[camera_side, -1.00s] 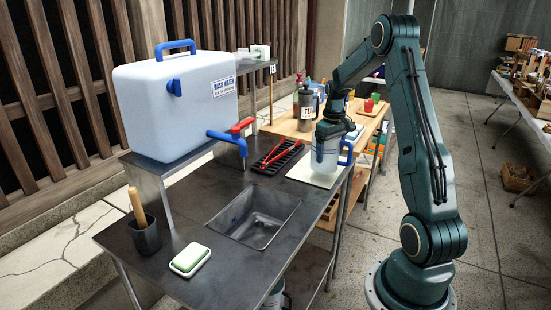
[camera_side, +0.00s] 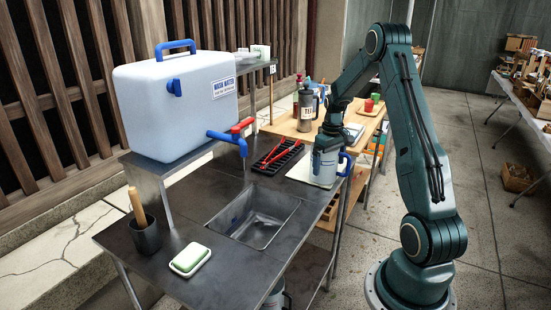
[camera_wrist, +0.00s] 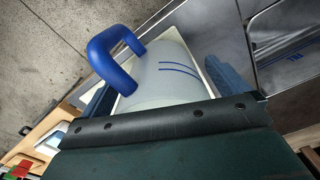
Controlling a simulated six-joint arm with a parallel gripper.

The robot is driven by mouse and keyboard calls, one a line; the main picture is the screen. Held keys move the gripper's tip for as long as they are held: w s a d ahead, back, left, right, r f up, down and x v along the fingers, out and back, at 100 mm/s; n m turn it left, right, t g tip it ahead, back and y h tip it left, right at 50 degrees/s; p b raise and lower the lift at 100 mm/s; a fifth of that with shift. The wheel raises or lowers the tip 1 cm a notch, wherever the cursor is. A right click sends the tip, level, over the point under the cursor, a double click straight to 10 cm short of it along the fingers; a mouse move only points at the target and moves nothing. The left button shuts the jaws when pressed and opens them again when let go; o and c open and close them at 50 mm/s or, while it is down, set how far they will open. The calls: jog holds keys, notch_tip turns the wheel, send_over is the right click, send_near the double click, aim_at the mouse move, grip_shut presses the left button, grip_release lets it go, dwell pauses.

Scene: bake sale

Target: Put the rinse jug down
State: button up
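The rinse jug (camera_side: 325,165) is a pale, translucent jug with a blue handle. It is upright over the white mat (camera_side: 301,171) at the right end of the steel counter. Its bottom is at or very close to the mat; I cannot tell whether it touches. My gripper (camera_side: 327,145) points down around the jug's upper body and is shut on it. In the wrist view the jug (camera_wrist: 170,75) lies between the fingers, with its blue handle (camera_wrist: 112,50) on the left and blue lines on its side. The dark gripper body hides part of it.
A black rack with red tongs (camera_side: 277,154) is left of the mat. The sink (camera_side: 256,216) is in front. A grey flask (camera_side: 306,108) stands on the wooden table behind.

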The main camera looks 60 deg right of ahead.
jog(key=shift+r, duration=0.1)
notch_tip(320, 180, up, 12)
dwell(0.9)
dwell(0.4)
